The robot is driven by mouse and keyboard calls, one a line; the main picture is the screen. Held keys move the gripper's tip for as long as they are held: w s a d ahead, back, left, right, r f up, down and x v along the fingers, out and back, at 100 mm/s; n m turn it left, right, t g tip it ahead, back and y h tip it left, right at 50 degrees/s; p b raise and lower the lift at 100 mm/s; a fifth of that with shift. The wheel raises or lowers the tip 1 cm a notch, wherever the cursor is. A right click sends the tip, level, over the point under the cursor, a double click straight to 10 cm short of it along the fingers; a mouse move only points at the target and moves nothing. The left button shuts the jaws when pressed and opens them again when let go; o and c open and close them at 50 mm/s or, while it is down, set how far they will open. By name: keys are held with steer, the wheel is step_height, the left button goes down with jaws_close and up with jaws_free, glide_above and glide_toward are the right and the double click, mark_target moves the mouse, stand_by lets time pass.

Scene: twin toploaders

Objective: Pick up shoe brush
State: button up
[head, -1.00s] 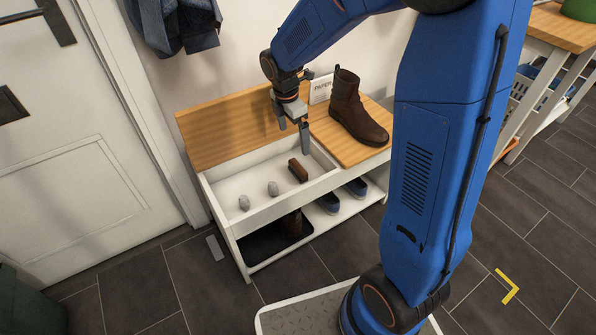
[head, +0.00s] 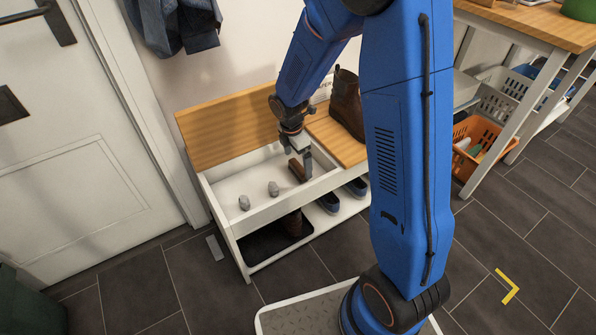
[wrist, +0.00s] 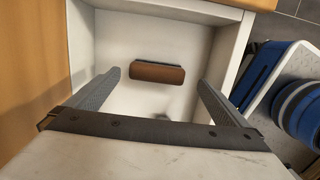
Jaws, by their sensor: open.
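The shoe brush (head: 297,169) is a small brown block lying in the white open compartment of the bench (head: 226,187), near its right end. In the wrist view the shoe brush (wrist: 158,73) lies crosswise on the compartment floor, ahead of and between my two fingers. My gripper (head: 300,168) is open and empty, pointing down over the compartment. In the wrist view my gripper (wrist: 157,92) has its fingers wide apart, with the brush beyond their tips. One finger partly covers the brush in the head view.
Two small grey lumps (head: 273,188) (head: 244,202) lie in the compartment, left of the brush. The raised wooden lid (head: 225,125) stands behind. A brown boot (head: 346,103) stands on the wooden seat at right, close to my arm. Shoes sit on the shelf below.

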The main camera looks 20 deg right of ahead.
mark_target(298, 166)
steer(key=shift+w+d+f, duration=0.15)
steer(key=shift+f, duration=1)
steer(key=shift+w+d+f, duration=0.1)
steer(key=shift+w+f, duration=0.05)
steer(key=shift+f, duration=0.95)
steer(key=shift+c, duration=0.3)
steer(key=c, duration=1.2)
steer(key=shift+r, duration=0.15)
step_height(298, 166, up, 10)
steer(key=shift+f, duration=0.1)
